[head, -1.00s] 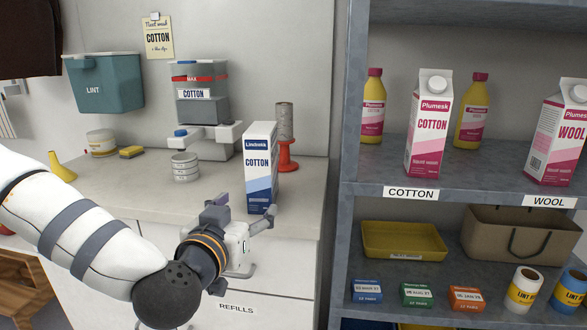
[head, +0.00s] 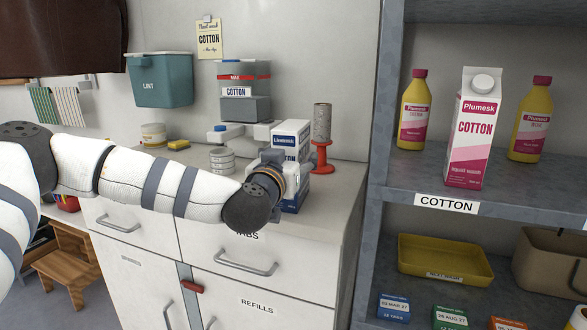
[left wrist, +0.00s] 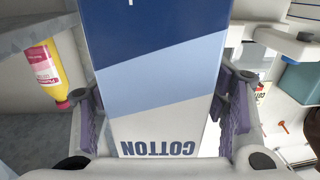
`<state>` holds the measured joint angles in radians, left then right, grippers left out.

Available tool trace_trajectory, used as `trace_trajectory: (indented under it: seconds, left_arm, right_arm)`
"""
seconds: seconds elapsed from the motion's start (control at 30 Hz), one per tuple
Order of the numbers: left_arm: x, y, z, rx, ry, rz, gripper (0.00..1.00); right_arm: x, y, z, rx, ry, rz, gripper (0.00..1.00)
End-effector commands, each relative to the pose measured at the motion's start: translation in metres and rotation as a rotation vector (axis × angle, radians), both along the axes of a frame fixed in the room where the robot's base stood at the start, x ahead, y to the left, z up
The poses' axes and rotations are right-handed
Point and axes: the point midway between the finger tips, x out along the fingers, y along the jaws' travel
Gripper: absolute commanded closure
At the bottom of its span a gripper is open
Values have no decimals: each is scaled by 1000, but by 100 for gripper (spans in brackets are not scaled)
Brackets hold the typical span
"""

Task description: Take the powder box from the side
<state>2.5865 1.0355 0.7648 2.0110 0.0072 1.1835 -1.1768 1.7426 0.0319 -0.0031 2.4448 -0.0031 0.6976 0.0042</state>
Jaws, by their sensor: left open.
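The powder box (head: 291,137), white and blue with COTTON on it, stands upright on the counter (head: 335,213). My left gripper (head: 275,168) is in front of it in the head view and hides its middle. In the left wrist view, the box (left wrist: 160,75) fills the centre, with COTTON upside down. The open left gripper (left wrist: 161,115) has one purple-padded finger on each side of the box. A gap shows at the right finger; contact at the left is unclear. My right gripper is not in view.
A red spool stand (head: 321,160) is close to the right of the box. The shelf unit (head: 384,120) rises at the right. The front counter edge is clear.

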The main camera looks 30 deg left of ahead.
Motion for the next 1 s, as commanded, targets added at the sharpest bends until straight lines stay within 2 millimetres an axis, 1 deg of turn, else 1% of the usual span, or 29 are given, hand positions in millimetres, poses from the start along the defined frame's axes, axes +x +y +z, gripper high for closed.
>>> trace_trajectory:
  seconds: [0.1,0.27,0.3,0.37,0.4,0.47,0.5,0.57,0.87,0.97,1.0]
  left_arm:
    - [6,2,0,0,0,-1,33]
    - [6,2,1,-1,-1,-1,33]
    - [6,2,1,-1,-1,-1,42]
    - [6,2,1,-1,-1,-1,56]
    - [6,2,1,-1,-1,-1,65]
    - [6,2,1,-1,-1,-1,79]
    - [6,2,1,-1,-1,-1,88]
    - [6,2,1,-1,-1,-1,100]
    - [6,1,5,0,-6,-1,100]
    - [6,1,13,1,-8,-1,100]
    - [6,1,19,1,-10,-1,100]
  right_arm:
    - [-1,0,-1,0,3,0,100]
    - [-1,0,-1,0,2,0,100]
    - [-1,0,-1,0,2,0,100]
    - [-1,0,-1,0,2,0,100]
    - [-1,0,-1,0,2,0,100]
    - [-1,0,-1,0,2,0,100]
    - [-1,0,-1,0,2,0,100]
    - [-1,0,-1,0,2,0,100]
    - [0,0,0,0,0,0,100]
    - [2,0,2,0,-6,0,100]
    - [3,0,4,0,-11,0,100]
